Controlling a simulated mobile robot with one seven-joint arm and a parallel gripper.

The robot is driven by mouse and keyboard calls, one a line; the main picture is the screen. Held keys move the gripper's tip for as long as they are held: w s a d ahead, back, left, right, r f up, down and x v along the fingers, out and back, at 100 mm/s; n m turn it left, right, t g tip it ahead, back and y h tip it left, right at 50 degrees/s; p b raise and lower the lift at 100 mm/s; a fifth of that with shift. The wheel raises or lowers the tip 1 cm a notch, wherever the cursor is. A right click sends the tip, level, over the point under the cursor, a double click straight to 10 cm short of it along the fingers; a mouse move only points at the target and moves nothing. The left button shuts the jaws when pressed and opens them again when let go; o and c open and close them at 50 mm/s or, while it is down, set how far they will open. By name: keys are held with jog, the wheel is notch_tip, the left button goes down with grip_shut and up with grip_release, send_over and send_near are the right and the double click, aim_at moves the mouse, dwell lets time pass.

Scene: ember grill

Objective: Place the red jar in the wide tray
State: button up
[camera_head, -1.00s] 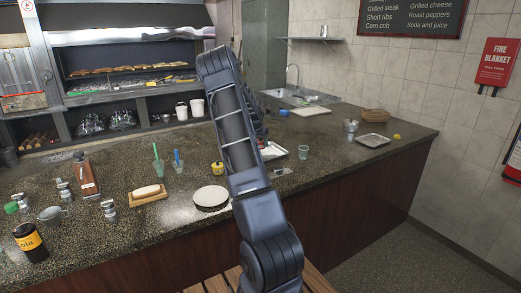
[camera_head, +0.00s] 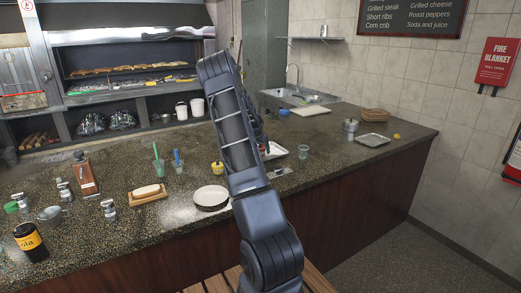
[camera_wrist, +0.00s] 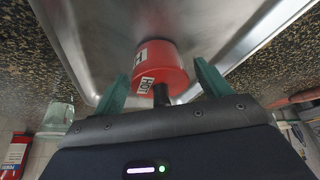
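The red jar (camera_wrist: 162,66) has white HOT labels and a dark narrow part pointing toward my gripper. In the wrist view it is at the inner surface of a shiny metal tray (camera_wrist: 95,40), which I take to be the wide tray. My gripper (camera_wrist: 162,88) has its two green fingers spread on either side of the jar, with a visible gap on each side. In the head view a tray (camera_head: 277,152) shows partly behind my arm, with a little red at its left. My arm hides the gripper and most of the jar there.
A glass (camera_head: 303,152) stands right of the tray, and a white plate (camera_head: 211,196) lies to its front left. A second metal tray (camera_head: 373,140) and a metal pot (camera_head: 351,126) are further right. The counter between them is clear.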

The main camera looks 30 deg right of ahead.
jog(key=v, duration=1.2)
jog(key=s+a+r+n+y, duration=0.2)
jog(key=s+a+r+y, duration=0.1)
jog(key=s+a+r, duration=0.7)
jog(key=s+a+r+n+t+y, duration=0.15)
jog(key=s+a+r+n, duration=0.3)
jog(key=s+a, duration=0.75)
jog(key=s+a+n, duration=0.2)
jog(key=s+a, duration=0.4)
jog(key=s, duration=0.5)
jog(key=s+a+n, duration=0.3)
jog(key=s+a, duration=0.3)
jog(key=s, duration=0.6)
jog(key=shift+a+r+t, duration=0.15)
jog(key=shift+r+t, duration=0.1)
jog(key=shift+t, duration=0.1)
